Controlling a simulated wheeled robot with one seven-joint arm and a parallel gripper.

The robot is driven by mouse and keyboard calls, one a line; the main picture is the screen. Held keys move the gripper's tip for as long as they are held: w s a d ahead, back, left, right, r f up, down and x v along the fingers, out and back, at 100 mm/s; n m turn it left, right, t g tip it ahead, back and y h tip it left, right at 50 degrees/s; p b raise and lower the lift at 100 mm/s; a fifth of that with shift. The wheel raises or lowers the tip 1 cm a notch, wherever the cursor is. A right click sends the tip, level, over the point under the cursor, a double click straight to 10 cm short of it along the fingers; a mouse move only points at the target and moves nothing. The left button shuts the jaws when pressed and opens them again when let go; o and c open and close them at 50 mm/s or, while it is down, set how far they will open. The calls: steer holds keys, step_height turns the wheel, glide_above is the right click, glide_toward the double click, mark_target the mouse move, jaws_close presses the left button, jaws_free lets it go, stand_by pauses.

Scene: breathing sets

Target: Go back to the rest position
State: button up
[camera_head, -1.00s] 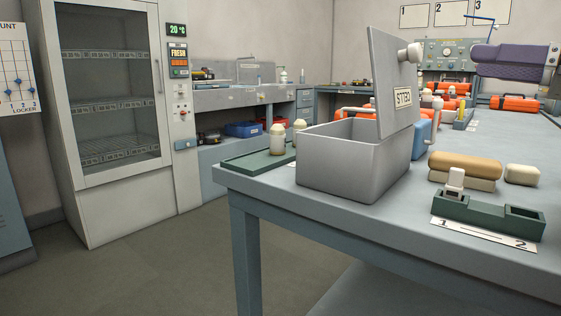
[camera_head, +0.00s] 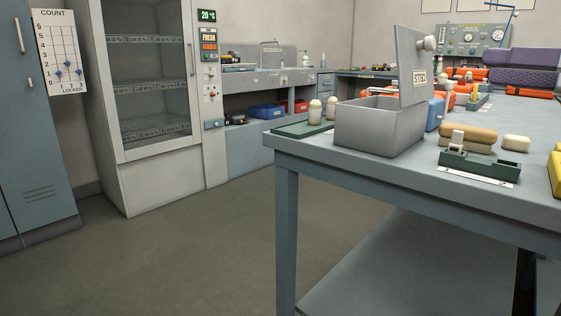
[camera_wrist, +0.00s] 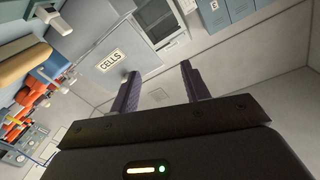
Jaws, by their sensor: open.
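My gripper (camera_wrist: 160,92) shows in the wrist view with its two dark purple fingers apart and nothing between them.
A grey table (camera_head: 400,190) fills the right side, bearing an open grey box (camera_head: 375,128), a dark green tray (camera_head: 480,165) and tan blocks (camera_head: 467,138). A glass-door cabinet (camera_head: 150,90) and a blue locker (camera_head: 35,120) stand left. The floor (camera_head: 190,250) between is clear.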

steer(key=w+a+f+m+g+h+p, duration=0.1)
steer(key=a+f+m+g+h+p, duration=0.15)
steer(key=a+f, duration=0.4)
steer(key=a+f+m+g+h+p, duration=0.1)
steer(key=a+f+m+g+h, duration=0.2)
steer(key=f, duration=0.7)
steer(key=s+a+f+n+g+h+p, duration=0.1)
steer(key=s+a+f+h+p, duration=0.1)
steer(key=f, duration=0.7)
steer(key=s+a+f+n+g+h+p, duration=0.1)
steer(key=s+a+f+g+h, duration=0.1)
steer(key=f, duration=0.6)
steer(key=s+a+h, duration=0.1)
steer(key=s+h, duration=0.1)
steer(key=s, duration=0.1)
steer(key=shift+s+f+p, duration=0.15)
steer(key=shift+f+p, duration=0.25)
